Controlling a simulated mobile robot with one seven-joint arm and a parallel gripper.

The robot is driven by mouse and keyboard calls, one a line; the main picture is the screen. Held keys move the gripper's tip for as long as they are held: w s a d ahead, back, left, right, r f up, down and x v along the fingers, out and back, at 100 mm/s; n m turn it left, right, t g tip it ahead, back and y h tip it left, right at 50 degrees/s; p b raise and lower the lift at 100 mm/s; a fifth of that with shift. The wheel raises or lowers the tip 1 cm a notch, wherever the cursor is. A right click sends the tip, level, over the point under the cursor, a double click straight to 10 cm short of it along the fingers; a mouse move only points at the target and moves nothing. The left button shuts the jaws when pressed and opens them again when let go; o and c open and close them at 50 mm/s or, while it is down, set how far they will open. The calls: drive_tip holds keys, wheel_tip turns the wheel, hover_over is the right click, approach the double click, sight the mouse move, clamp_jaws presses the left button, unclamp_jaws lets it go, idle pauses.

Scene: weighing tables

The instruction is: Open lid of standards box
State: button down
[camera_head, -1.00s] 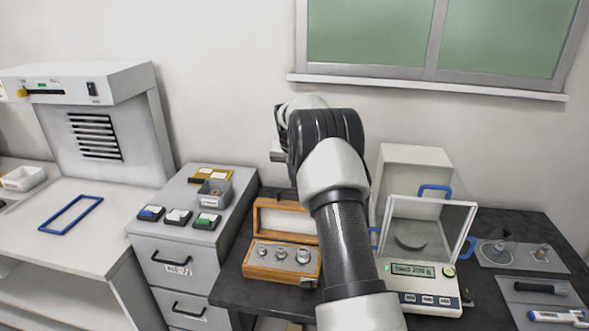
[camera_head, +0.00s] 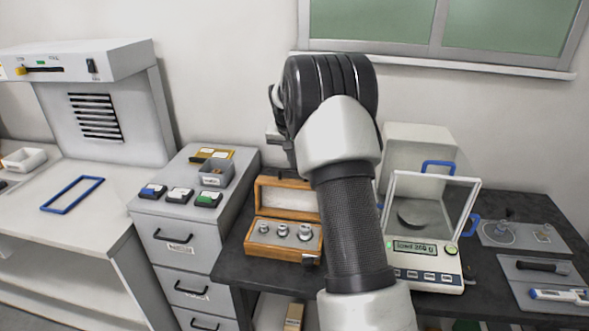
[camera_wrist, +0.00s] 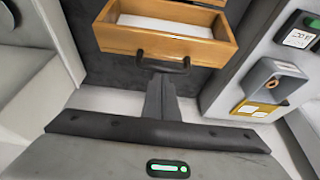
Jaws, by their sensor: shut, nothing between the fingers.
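The wooden standards box (camera_head: 262,244) stands on the dark table in the head view, with several metal weights in its front part. Its lid (camera_head: 262,196) is open and stands up at the back, showing a pale inner lining. In the wrist view the lid (camera_wrist: 115,39) is at the top, with a dark handle (camera_wrist: 143,61) on its edge. My gripper (camera_wrist: 161,82) is shut and empty, its fingertips close to this handle. I cannot tell whether they touch. In the head view my arm hides the box's right end and most of my gripper.
A balance (camera_head: 430,277) with a glass shield stands right of the box, close to my arm. A grey drawer cabinet (camera_head: 165,228) stands to the left, with small cases and a grey bin (camera_head: 215,177) on top. Grey trays (camera_head: 520,236) lie at the far right.

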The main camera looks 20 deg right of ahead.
sight(291, 186)
drive_tip(key=s+a+t+b, duration=0.1)
drive_tip(key=s+b, duration=0.1)
drive_tip(key=b, duration=0.2)
drive_tip(key=shift+s+a+h+b, duration=0.1)
drive_tip(key=shift+a+h+b, duration=0.2)
drive_tip(key=shift+a, duration=0.05)
drive_tip(key=shift+s+a+r+b, duration=0.2)
drive_tip(key=shift+s+a+r, duration=0.1)
drive_tip(key=shift+s, duration=0.15)
drive_tip(key=shift+s+a+r+b, duration=0.2)
drive_tip(key=shift+s+r, duration=0.05)
drive_tip(key=shift+s, duration=0.2)
drive_tip(key=shift+r, duration=0.1)
